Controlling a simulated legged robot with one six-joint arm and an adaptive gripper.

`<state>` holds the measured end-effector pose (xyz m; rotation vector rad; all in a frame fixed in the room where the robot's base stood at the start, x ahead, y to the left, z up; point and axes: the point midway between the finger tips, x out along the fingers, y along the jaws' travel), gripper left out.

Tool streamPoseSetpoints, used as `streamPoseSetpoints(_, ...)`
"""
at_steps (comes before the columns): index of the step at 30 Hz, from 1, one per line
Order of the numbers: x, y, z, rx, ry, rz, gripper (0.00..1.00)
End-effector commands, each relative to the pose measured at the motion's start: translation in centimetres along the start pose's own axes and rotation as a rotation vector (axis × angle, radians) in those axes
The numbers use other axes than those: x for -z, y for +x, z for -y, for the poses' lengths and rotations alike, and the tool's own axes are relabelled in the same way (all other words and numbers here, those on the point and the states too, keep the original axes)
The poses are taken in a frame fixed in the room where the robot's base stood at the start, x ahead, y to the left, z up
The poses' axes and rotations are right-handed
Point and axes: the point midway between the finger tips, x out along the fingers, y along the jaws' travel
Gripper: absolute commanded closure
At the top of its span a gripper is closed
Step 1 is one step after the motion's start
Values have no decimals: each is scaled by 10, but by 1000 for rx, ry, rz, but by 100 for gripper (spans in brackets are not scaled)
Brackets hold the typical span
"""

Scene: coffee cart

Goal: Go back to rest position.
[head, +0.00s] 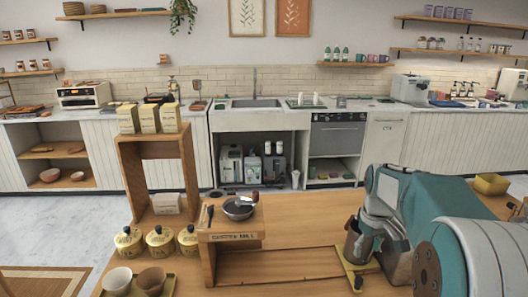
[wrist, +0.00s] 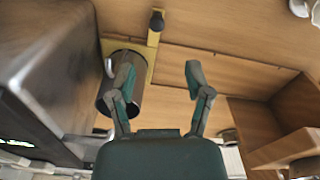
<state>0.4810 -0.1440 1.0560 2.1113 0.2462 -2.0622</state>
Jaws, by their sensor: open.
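My gripper (wrist: 159,74) is open in the wrist view, with its two fingers spread apart and bare wood between their tips. A metal pitcher (wrist: 139,80) with a light handle is by the left finger, which overlaps it in the picture; I cannot tell whether they touch. My arm comes in from the right there and hides part of the gripper and counter.
A wooden stand (head: 230,236) bears a dark bowl (head: 238,208). Yellow canisters (head: 160,241), cups (head: 117,281) and a tall shelf (head: 132,175) are left. A large grey machine (wrist: 45,75) fills the wrist view's left.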

Motion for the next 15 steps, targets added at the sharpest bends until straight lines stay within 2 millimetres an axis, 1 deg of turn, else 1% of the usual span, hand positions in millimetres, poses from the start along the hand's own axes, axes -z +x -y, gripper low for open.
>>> streamPoseSetpoints(1,-6,-11,11,-11,5,-19,35)
streamPoseSetpoints(6,-26,-36,45,-38,40,-78,35)
streamPoseSetpoints(9,-39,-47,64,-51,59,-115,35)
streamPoseSetpoints(15,-70,-64,100,-69,99,-189,35)
